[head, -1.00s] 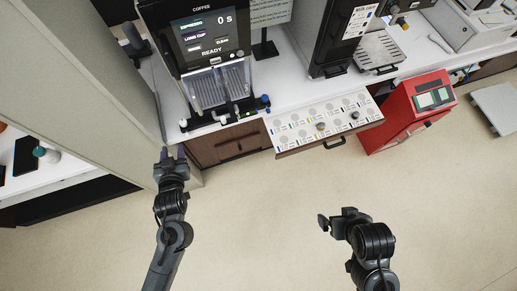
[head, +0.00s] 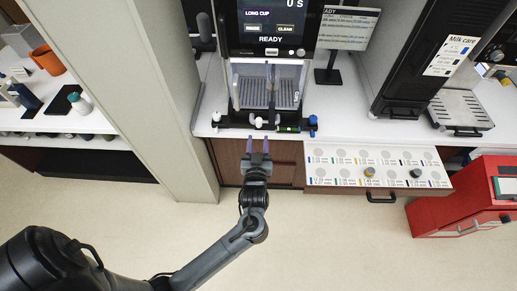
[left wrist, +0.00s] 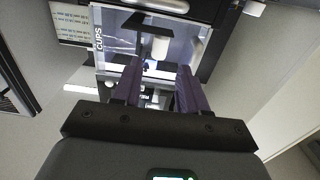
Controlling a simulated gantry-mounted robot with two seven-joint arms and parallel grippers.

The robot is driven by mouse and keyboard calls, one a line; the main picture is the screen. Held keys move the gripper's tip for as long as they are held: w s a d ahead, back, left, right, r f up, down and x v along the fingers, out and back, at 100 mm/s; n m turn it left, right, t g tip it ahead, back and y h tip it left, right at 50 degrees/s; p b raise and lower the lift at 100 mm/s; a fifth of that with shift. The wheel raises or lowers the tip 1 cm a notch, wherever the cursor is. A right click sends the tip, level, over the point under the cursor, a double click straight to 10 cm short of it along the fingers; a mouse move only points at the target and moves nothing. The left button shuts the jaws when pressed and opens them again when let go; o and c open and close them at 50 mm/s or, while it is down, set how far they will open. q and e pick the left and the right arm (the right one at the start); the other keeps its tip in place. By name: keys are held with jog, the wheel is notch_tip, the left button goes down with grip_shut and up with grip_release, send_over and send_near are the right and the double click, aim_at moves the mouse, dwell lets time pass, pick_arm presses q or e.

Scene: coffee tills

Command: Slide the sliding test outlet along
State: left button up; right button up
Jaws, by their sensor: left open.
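The coffee machine (head: 268,52) stands at the counter's front edge with a clear-fronted cup bay (head: 268,86). A low black rail (head: 236,121) with small white and blue knobs runs along the foot of the bay. A white piece (head: 258,122) sits on it near the middle; I cannot tell for sure whether this is the sliding test outlet. My left gripper (head: 258,143) is open and empty just in front of the rail, its purple fingers pointing at the white piece. In the left wrist view, a pale cylinder (left wrist: 160,47) shows beyond the gap between the fingers (left wrist: 158,92).
A pulled-out drawer (head: 335,177) with round items on top juts out to the right of my left gripper. A pale partition (head: 150,100) stands to the left. A red cabinet (head: 455,205) is at the far right. The floor in front is clear.

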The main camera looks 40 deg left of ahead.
aim_at(259, 125)
pick_arm(q)
jog(key=b+x, duration=0.4)
jog(key=x, duration=0.3)
jog(key=shift+f, duration=0.15)
jog(key=shift+w+a+r, duration=0.1)
jog(key=shift+w+r, duration=0.05)
jog(key=shift+r, duration=0.05)
jog(key=shift+c, duration=0.6)
grip_shut()
jog(key=shift+s+a+p, duration=0.3)
jog(key=shift+p, duration=0.2)
jog(key=s+a+p, duration=0.4)
jog(key=s+a, duration=0.3)
jog(key=a, duration=0.2)
jog(key=shift+a, duration=0.2)
jog(key=shift+o, duration=1.7)
grip_release()
jog(key=shift+s, duration=0.15)
jog(key=shift+d, duration=0.1)
